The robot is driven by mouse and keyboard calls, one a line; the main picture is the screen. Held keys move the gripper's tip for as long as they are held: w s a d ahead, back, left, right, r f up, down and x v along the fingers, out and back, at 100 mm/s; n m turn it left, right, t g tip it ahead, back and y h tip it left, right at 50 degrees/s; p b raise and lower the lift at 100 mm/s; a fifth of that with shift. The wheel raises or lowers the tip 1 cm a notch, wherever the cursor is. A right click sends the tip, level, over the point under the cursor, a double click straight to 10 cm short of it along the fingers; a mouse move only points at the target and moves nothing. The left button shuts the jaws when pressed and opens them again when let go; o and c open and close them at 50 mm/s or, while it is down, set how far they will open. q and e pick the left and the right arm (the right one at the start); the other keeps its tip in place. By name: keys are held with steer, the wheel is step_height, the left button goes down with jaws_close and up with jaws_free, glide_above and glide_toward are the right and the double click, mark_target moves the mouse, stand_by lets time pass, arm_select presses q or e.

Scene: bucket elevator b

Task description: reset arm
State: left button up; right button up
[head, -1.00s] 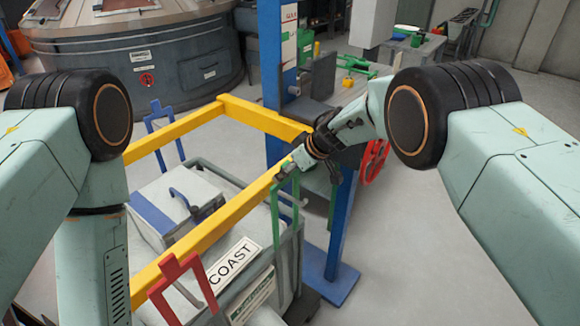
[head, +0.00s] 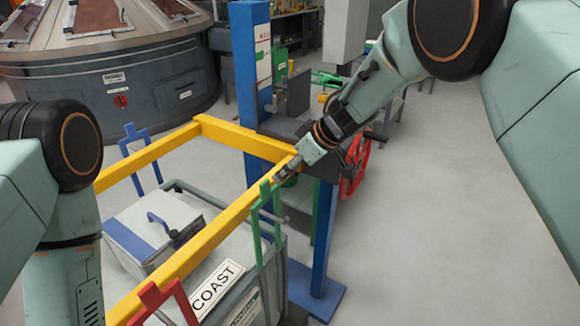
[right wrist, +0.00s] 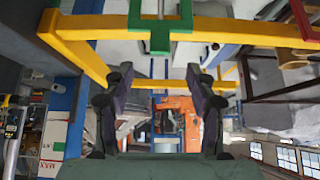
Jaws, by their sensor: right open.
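My right gripper (head: 284,171) is by the right yellow beam, close to the upper end of a green hanger (head: 266,203). In the right wrist view my right gripper (right wrist: 163,88) has its two dark fingers spread, with nothing between them. The green hanger (right wrist: 160,40) shows beyond the fingertips, across a yellow beam (right wrist: 205,26). The head view cannot show whether gripper and hanger touch. My left arm comes in at the left edge, but its gripper is out of view.
The yellow frame (head: 168,151) carries a red hanger (head: 165,300) and a blue hanger (head: 140,155). A grey bin (head: 228,270) marked COAST hangs below. The floor at right is clear.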

steer(key=shift+d, duration=0.15)
steer(key=s+d+f+m+h+b, duration=0.1)
steer(key=s+d+f+m+b, duration=0.15)
steer(key=s+f, duration=0.55)
steer(key=s+d+f+m+t+b, duration=0.15)
steer(key=s+d+f+b, duration=0.3)
steer(key=f, duration=0.65)
steer(key=s+d+f+m+h+b, duration=0.1)
steer(key=s+d+f+m+b, duration=0.15)
steer(key=s+f, duration=0.55)
steer(key=s+d+f+m+g+h+b, duration=0.1)
steer(key=s+d+f+g+b, duration=0.1)
steer(key=s+f, duration=0.4)
steer(key=s+d+f+m+g+h+b, duration=0.1)
steer(key=s+d+f+m+g+b, duration=0.1)
steer(key=s+d+f+b, duration=0.2)
steer(key=s+d+f+m+g+h+b, duration=0.1)
steer(key=s+d+f+g+h+b, duration=0.1)
steer(key=s+f+b, duration=0.6)
steer(key=s+d+f, duration=0.1)
steer(key=s+f, duration=0.1)
steer(key=s, duration=0.5)
steer(key=shift+s+m, duration=0.3)
steer(key=shift+m, duration=0.05)
